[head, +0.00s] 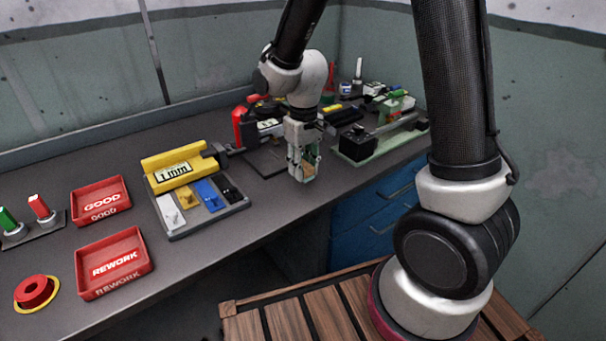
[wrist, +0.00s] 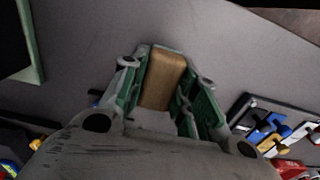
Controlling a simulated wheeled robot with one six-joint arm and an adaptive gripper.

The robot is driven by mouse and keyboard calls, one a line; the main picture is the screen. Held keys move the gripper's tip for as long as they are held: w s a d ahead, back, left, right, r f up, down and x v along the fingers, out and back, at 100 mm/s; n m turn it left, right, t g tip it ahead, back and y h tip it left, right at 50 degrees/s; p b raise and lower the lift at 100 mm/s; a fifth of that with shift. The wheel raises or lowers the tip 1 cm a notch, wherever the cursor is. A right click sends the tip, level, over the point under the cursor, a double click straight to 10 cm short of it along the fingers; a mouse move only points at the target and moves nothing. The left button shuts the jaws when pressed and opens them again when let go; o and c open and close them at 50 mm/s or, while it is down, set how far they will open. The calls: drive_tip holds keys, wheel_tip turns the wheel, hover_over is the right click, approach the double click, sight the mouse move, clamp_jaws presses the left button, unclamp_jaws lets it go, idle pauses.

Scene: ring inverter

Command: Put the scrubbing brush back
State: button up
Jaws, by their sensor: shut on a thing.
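My gripper (head: 303,175) hangs low near the front edge of the grey bench, between the dark plate and the green-based fixture. Its green-lined fingers are shut on the scrubbing brush, seen as a tan wooden block (wrist: 163,78) between them in the wrist view. The rest of the brush, including any bristles, is hidden by the fingers. I cannot tell whether the brush touches the bench.
A green-based fixture (head: 365,149) stands right of my gripper. A grey tray (head: 207,226) with coloured pieces and a yellow "1 mm" block (head: 183,158) are left. Red GOOD (head: 101,217) and REWORK (head: 113,281) trays sit farther left. Bare bench lies between.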

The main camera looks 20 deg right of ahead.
sight(303, 163)
drive_tip(key=shift+f, duration=1.2)
drive_tip(key=shift+f, duration=0.1)
drive_tip(key=o, duration=1)
wheel_tip(303, 163, up, 12)
drive_tip(key=shift+f, duration=0.25)
drive_tip(key=shift+d+r, duration=0.2)
drive_tip(key=shift+r, duration=0.35)
drive_tip(key=shift+s+d+r+m+t, duration=0.65)
drive_tip(key=shift+s+d+r, duration=1.05)
drive_tip(key=shift+s+d, duration=1.1)
drive_tip(key=shift+s+d+r+m+t, duration=0.65)
drive_tip(key=shift+s+d+r, duration=1.2)
drive_tip(key=shift+s, duration=1.65)
drive_tip(key=shift+s+d+r+m+t, duration=0.65)
drive_tip(key=shift+s+d+r, duration=0.9)
drive_tip(key=shift+s+d, duration=1.3)
